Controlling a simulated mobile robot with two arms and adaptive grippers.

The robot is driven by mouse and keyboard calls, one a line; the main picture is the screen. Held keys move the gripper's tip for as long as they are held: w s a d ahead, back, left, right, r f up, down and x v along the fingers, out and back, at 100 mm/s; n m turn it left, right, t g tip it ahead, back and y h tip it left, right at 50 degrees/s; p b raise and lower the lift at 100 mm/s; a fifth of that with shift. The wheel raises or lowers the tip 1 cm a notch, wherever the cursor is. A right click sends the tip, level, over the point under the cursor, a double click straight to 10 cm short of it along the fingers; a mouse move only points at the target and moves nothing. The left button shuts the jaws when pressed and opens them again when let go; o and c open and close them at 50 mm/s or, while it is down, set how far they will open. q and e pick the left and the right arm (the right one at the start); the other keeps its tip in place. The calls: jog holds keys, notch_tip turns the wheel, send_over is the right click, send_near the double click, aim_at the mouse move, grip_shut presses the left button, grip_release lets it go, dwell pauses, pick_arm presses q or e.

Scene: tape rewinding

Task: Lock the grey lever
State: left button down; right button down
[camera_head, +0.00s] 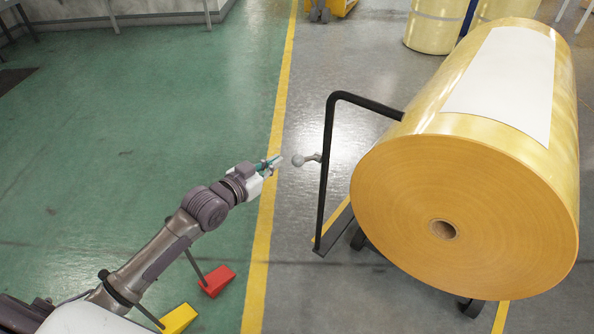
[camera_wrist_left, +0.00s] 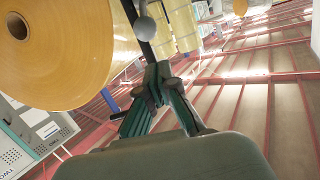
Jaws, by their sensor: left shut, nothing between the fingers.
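The grey lever (camera_head: 299,160) has a round ball end and sticks out to the left from the black handle frame (camera_head: 326,150) of a cart. My left gripper (camera_head: 276,160) is shut and empty, just left of the ball, with a small gap in the head view. In the left wrist view the lever's ball (camera_wrist_left: 145,28) shows above the gripper's fingertips (camera_wrist_left: 158,72), in front of a dark bar. I cannot tell the depth gap between them. My right gripper is not in view.
A large yellow tape roll (camera_head: 455,215) lies on the cart to the right. A red wedge (camera_head: 218,281) and a yellow wedge (camera_head: 179,318) are on the floor near my left arm. More rolls (camera_head: 433,25) stand at the back. The green floor on the left is clear.

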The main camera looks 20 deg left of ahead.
aim_at(297, 159)
pick_arm(q)
jog(key=r, duration=0.1)
jog(key=d+r, duration=0.1)
jog(key=shift+s+r+m+h, duration=0.15)
jog(key=shift+r+m+h, duration=0.15)
jog(key=shift+r+h, duration=0.1)
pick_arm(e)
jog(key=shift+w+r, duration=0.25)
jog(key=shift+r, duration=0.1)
pick_arm(q)
jog(key=shift+d+f, duration=0.1)
